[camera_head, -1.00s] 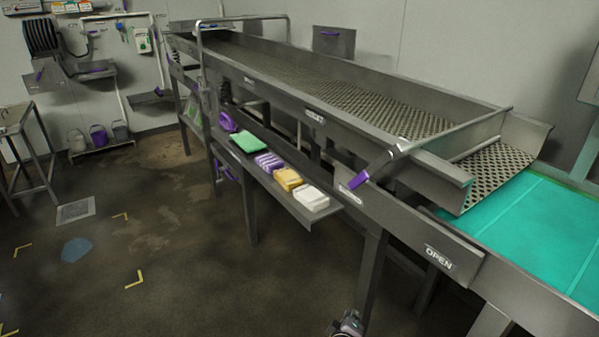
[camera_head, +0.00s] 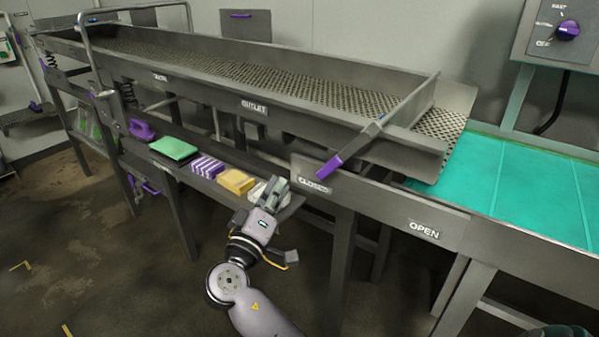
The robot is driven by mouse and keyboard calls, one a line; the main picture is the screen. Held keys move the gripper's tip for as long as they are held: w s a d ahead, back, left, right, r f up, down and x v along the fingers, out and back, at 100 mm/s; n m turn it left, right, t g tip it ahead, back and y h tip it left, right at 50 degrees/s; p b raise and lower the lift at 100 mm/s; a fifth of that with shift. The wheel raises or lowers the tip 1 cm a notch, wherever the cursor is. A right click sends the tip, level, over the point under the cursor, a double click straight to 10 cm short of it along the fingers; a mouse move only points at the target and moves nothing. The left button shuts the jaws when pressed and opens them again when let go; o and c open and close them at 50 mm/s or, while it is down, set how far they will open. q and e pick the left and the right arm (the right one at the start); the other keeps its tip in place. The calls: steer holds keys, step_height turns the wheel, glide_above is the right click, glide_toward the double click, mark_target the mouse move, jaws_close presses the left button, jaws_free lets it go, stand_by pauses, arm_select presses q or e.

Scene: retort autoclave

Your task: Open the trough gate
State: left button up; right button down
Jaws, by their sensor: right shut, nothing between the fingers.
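The trough gate's lever (camera_head: 367,139) is a grey bar with a purple grip (camera_head: 329,166), at the outlet end of the long metal trough (camera_head: 190,71). It slants down to the left, its grip just above the CLOSED label (camera_head: 313,186). The OPEN label (camera_head: 424,230) is further right on the same side rail. My right gripper (camera_head: 274,186) is shut and empty, pointing up, left of the purple grip and apart from it in the picture. It covers part of the white block on the shelf. My left gripper is out of view.
A side shelf (camera_head: 222,198) below the trough holds a green pad (camera_head: 174,149), a purple-striped block (camera_head: 207,167) and a yellow block (camera_head: 236,182). A teal belt (camera_head: 510,180) lies right of the outlet. A control box (camera_head: 563,36) hangs at the upper right.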

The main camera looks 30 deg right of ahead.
steer(key=p+x, duration=0.4)
steer(key=x, duration=0.6)
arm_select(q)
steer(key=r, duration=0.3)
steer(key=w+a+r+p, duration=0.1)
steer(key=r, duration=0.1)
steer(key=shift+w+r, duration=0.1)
arm_select(e)
steer(key=s+f, duration=0.1)
steer(key=s+d+f, duration=0.1)
steer(key=shift+s+f, duration=0.35)
steer(key=shift+s+d, duration=0.1)
steer(key=shift+d, duration=0.05)
